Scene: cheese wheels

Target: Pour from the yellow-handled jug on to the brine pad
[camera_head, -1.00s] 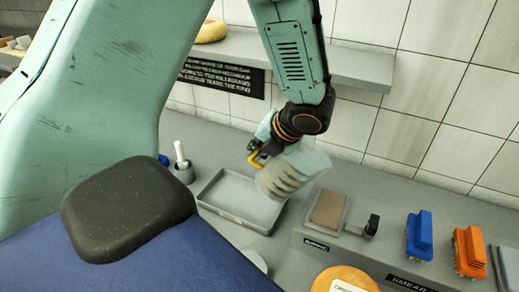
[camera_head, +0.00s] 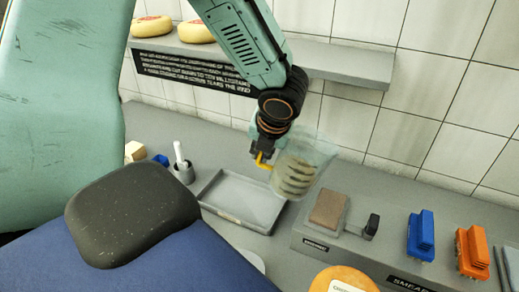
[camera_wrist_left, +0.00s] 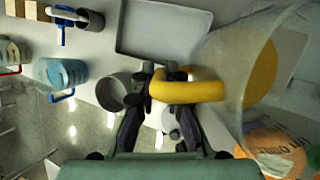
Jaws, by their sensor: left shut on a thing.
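A clear jug (camera_head: 304,166) with a yellow handle (camera_head: 262,160) hangs in the air, tilted slightly, its mouth toward the upper right. My left gripper (camera_head: 264,147) is shut on the handle. In the left wrist view my left gripper (camera_wrist_left: 165,82) has the yellow handle (camera_wrist_left: 192,92) between its fingers, with the jug (camera_wrist_left: 232,62) on the right. A brown pad (camera_head: 327,210), seemingly the brine pad, lies on the counter below and right of the jug, with a small dark label in front. My right gripper is out of view.
A grey tray (camera_head: 226,215) lies left of the pad, below the jug. A blue brush (camera_head: 421,235) and an orange brush (camera_head: 472,250) stand to the right. A cheese wheel (camera_head: 345,278) sits in front. A grey cup (camera_head: 183,173) holds a white-handled tool. A shelf (camera_head: 345,70) runs behind.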

